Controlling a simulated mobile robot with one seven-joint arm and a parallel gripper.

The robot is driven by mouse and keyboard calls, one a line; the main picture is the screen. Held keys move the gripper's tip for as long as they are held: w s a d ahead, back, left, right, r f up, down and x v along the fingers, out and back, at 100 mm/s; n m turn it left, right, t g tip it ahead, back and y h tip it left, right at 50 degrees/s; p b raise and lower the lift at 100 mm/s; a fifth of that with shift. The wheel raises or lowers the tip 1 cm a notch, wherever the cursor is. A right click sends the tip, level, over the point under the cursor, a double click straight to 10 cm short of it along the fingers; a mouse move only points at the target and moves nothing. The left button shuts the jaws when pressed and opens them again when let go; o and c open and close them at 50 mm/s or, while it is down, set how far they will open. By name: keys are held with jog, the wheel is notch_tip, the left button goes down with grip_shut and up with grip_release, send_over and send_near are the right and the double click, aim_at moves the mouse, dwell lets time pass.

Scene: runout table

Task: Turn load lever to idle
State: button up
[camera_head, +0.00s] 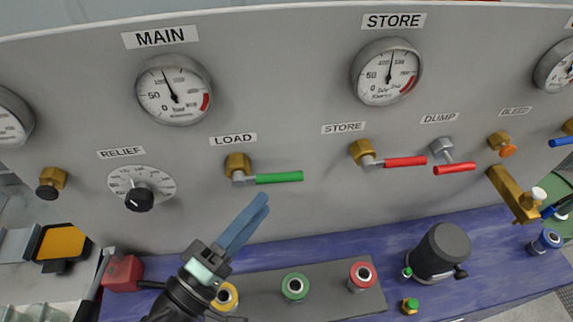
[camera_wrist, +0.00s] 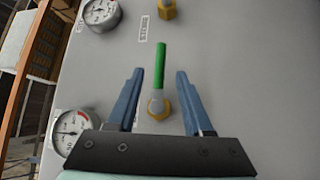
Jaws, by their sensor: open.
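The load lever (camera_head: 278,178) has a green handle and a brass valve body, under the LOAD label (camera_head: 233,139) on the grey panel. In the head view its handle lies about level, pointing right. My gripper (camera_head: 254,215) is open, with blue fingers, below the lever and in front of the panel. In the wrist view the green lever (camera_wrist: 160,68) shows between the two fingers of my gripper (camera_wrist: 160,78), with a finger apart on each side. I cannot tell how far the fingertips are from the panel.
Red-handled store lever (camera_head: 405,161) and dump lever (camera_head: 455,168) are to the right. The relief knob (camera_head: 139,199) is to the left. Gauges, including the main gauge (camera_head: 174,89), sit above. Ringed green (camera_head: 295,287) and red (camera_head: 362,276) fittings and a black cylinder (camera_head: 438,252) stand below.

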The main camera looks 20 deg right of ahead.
aim_at(285, 175)
jog(key=p+x, duration=0.2)
jog(key=x, duration=0.4)
jog(key=shift+w+d+r, duration=0.1)
jog(key=shift+d+r, duration=0.05)
jog(key=shift+x, duration=0.85)
jog(key=shift+c, duration=0.5)
grip_shut()
